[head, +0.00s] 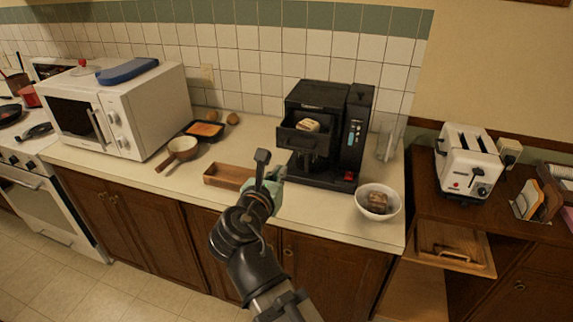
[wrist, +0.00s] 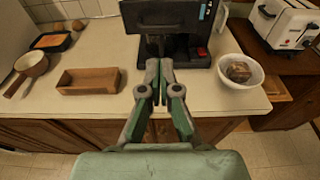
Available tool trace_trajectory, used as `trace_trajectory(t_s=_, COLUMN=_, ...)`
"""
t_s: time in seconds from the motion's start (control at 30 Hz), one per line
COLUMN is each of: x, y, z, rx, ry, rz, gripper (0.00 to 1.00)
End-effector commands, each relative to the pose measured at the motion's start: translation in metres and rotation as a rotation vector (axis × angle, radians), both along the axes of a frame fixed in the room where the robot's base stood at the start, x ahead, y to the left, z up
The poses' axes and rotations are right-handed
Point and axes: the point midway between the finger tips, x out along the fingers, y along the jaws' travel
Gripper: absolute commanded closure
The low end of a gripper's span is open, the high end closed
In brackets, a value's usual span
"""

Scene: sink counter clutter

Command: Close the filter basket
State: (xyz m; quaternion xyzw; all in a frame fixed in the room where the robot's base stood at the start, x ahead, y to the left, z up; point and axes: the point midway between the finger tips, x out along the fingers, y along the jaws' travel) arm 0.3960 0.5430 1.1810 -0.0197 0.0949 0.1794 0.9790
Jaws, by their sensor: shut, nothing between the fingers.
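The black coffee machine (head: 355,120) stands on the counter against the tiled wall. Its filter basket (head: 297,139) sticks out of the front like an open drawer, with a brown and pale block-like item (head: 308,125) in it. In the wrist view the dark front of the basket (wrist: 165,17) shows at the top, partly cut off. My gripper (head: 281,174) is in front of the machine and looks lower than the basket in the head view. In the wrist view its fingertips (wrist: 159,66) are together and empty. I cannot tell whether they touch the machine.
A wooden tray (head: 228,176) lies left of my gripper, and a pan (head: 182,149) is farther left. A white bowl (head: 378,203) with a brown item stands right of the machine. A microwave (head: 125,108) and a toaster (head: 467,160) stand at the sides.

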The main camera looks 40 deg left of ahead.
Motion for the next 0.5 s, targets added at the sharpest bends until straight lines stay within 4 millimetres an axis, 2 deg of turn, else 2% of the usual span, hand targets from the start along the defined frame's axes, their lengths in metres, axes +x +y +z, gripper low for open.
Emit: trace_trajectory(t_s=0.5, x=0.085, y=0.033, z=-0.016, rx=0.002, ry=0.004, rz=-0.005, gripper=1.00)
